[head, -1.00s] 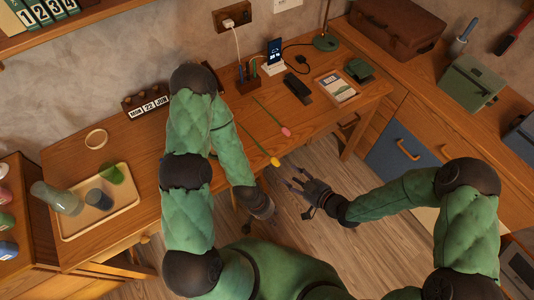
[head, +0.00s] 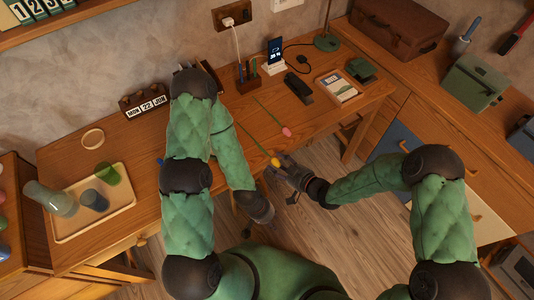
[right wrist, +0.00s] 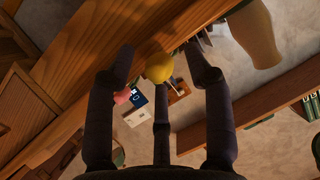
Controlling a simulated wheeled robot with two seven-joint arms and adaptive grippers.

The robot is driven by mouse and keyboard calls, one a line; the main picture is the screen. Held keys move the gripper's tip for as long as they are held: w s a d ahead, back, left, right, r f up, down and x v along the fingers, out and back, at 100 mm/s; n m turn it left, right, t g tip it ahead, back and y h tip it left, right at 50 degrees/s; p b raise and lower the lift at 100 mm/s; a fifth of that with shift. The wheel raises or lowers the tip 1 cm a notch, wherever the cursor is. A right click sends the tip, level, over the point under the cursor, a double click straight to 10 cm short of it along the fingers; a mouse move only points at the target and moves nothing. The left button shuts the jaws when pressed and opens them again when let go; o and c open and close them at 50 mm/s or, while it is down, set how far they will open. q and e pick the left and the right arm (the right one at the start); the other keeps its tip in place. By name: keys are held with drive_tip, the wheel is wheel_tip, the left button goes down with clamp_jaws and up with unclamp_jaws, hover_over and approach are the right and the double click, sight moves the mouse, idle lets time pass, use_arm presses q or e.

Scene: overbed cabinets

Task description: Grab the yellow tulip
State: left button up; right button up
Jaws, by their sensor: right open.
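The yellow tulip (head: 275,161) has its bloom at the desk's front edge, with its thin green stem running back over the desk. In the right wrist view its yellow bloom (right wrist: 160,67) shows between the spread fingertips. My right gripper (head: 281,168) is open, right beside the bloom at the desk edge; I see no grip on it. A pink tulip (head: 287,131) lies farther back on the desk, and its bloom (right wrist: 122,96) shows left of the yellow one in the wrist view. My left gripper (head: 247,231) hangs in front of the desk, its fingers mostly hidden by its wrist.
The wooden desk (head: 330,112) carries a pen holder (head: 247,82), a dark phone-like object (head: 298,87) and a boxed item (head: 336,89) behind the tulips. A tray (head: 122,205) with cups is at left. Drawers (head: 405,142) stand at right. Open floor lies before the desk.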

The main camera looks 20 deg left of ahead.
drive_tip(key=c, duration=0.8)
drive_tip(key=shift+c, duration=0.2)
